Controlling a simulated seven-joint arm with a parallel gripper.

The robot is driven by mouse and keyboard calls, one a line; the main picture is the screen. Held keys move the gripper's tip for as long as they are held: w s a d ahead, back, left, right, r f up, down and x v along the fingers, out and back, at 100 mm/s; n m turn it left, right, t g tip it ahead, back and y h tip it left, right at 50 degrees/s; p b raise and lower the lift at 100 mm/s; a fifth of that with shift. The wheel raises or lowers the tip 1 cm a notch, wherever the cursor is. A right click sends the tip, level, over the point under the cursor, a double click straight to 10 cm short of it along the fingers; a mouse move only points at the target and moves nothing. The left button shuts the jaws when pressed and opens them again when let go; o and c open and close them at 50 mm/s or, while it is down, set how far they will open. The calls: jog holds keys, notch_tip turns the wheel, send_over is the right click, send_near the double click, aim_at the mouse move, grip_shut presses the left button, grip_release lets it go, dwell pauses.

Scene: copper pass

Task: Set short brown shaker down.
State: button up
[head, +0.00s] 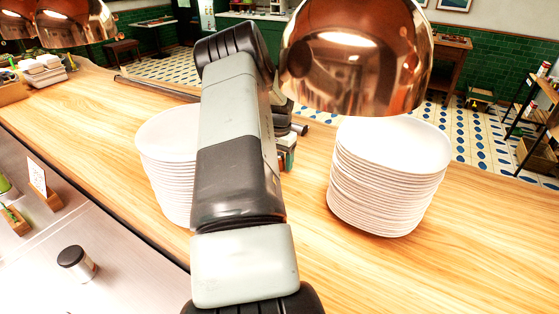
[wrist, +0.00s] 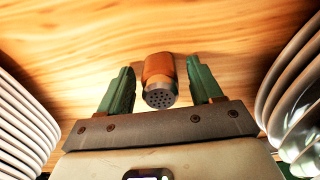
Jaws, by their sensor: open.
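The short brown shaker (wrist: 158,80) has a reddish-brown body and a silver, perforated top that faces the wrist camera. It is between the two green fingers of my gripper (wrist: 160,84), over the wooden counter (wrist: 75,35). The fingers are open, with a visible gap on each side of the shaker. Its base appears to be at the wood, but contact is not clear from this angle. In the head view my arm hides the shaker and most of the gripper.
White plate stacks stand on both sides: the left stack (head: 165,150), partly behind my arm, and the right stack (head: 390,175). A copper lamp (head: 355,55) hangs above the right stack. A dark-lidded jar (head: 76,262) stands on the lower metal surface. Bare wood lies right of the right stack.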

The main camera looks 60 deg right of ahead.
jog(key=shift+r, duration=2.1)
